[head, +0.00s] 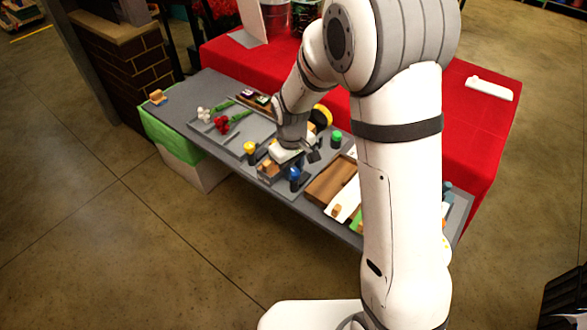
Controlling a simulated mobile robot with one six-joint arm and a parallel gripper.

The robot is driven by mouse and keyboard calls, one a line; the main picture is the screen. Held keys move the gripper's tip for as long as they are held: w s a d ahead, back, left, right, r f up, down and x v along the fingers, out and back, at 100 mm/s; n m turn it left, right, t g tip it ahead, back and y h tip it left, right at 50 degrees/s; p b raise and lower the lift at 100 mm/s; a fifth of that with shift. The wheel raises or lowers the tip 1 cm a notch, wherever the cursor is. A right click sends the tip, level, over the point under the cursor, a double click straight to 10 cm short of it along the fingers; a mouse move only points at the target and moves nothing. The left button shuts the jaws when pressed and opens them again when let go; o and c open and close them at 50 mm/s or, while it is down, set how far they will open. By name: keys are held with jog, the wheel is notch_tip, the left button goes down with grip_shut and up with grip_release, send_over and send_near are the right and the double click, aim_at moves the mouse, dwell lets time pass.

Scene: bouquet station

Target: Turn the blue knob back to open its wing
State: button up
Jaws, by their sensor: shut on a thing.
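The blue knob (294,173) stands upright at the front edge of the grey table, on a dark stem. My gripper (300,164) reaches down from above, right at the knob and just behind its blue cap in the head view. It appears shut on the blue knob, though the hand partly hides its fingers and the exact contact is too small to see. A small tray with an orange-brown block (270,168) lies just left of the knob. I cannot tell which part is the knob's wing or how far it is turned.
A yellow knob (250,148) stands to the left and a green knob (336,137) to the right behind. Red and white flowers lie on the grey table (190,92) at the left. A brown wooden box (328,183) is to the right. A red-covered table (480,125) stands behind.

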jog(key=m+b, duration=0.2)
jog(key=m, duration=0.2)
jog(key=shift+f, duration=0.1)
jog(key=m+b, duration=0.1)
jog(key=m, duration=0.4)
jog(key=shift+w+b, duration=0.1)
jog(key=shift+b, duration=0.25)
jog(key=m+b, duration=0.1)
jog(key=m, duration=0.3)
jog(key=shift+m+b, duration=0.45)
jog(key=shift+m, duration=1.45)
jog(key=o, duration=1)
jog(key=shift+c, duration=0.2)
jog(key=shift+r, duration=0.2)
